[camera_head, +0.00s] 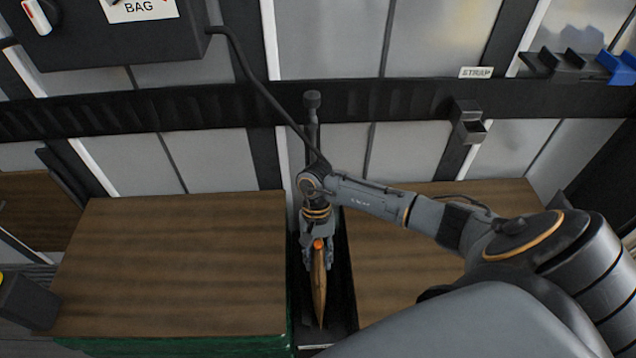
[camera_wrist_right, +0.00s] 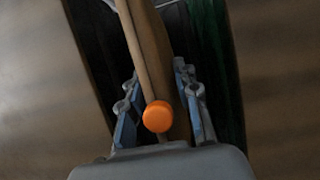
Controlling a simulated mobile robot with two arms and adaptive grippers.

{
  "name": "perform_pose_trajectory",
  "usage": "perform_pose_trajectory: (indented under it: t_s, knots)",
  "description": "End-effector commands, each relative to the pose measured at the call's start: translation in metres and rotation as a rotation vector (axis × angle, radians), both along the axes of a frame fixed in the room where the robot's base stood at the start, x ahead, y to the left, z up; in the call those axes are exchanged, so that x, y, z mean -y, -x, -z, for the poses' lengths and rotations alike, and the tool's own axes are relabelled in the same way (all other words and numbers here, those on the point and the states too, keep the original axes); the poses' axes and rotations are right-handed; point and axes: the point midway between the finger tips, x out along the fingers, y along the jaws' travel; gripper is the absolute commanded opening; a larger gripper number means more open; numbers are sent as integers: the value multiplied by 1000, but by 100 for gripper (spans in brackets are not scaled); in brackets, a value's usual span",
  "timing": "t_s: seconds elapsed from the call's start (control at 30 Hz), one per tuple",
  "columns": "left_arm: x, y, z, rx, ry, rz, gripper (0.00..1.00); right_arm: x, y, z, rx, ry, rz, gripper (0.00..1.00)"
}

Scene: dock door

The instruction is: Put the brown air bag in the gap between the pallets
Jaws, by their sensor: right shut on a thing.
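The brown air bag (camera_head: 319,285) is narrow and upright, with an orange cap at its top. It is in the gap (camera_head: 338,270) between the left pallet load (camera_head: 180,260) and the right pallet load (camera_head: 410,245). My right gripper (camera_head: 318,255) points down over the gap and is shut on the bag near the orange cap. In the right wrist view the bag (camera_wrist_right: 150,55) runs between the blue-padded fingers (camera_wrist_right: 160,120), with the dark gap around it. The bag's lower end is hard to make out. My left gripper is not in view.
A dark box labelled BAG (camera_head: 110,40) hangs on the wall at upper left, with a dark hose running from it towards my right wrist. A black rail (camera_head: 200,108) crosses the wall. A STRAP label (camera_head: 476,72) and a small bracket (camera_head: 468,122) are at right.

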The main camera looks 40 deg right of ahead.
Motion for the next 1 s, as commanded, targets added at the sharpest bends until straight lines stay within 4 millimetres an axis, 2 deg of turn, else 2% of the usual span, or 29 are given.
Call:
perform_pose_trajectory:
  t_s: [0.3, 0.33, 0.43, 0.47, 0.77, 0.87, 1.0]
  knots:
    - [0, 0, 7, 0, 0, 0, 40, 0, -1, 6, 0, -1, 0, 0]
    - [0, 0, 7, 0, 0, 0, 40, 0, 0, 5, 1, -2, 1, 35]
    - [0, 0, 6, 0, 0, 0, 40, 0, 0, 5, 0, -1, 0, 56]
    - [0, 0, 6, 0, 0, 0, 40, 0, 0, 5, 0, -1, 0, 58]
    - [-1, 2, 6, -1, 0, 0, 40, 0, -1, 4, 0, 0, 0, 58]
    - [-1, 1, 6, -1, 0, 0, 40, 2, -4, -3, 4, 0, 1, 58]
    - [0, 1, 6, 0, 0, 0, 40, 7, -12, -24, 6, 2, -1, 58]
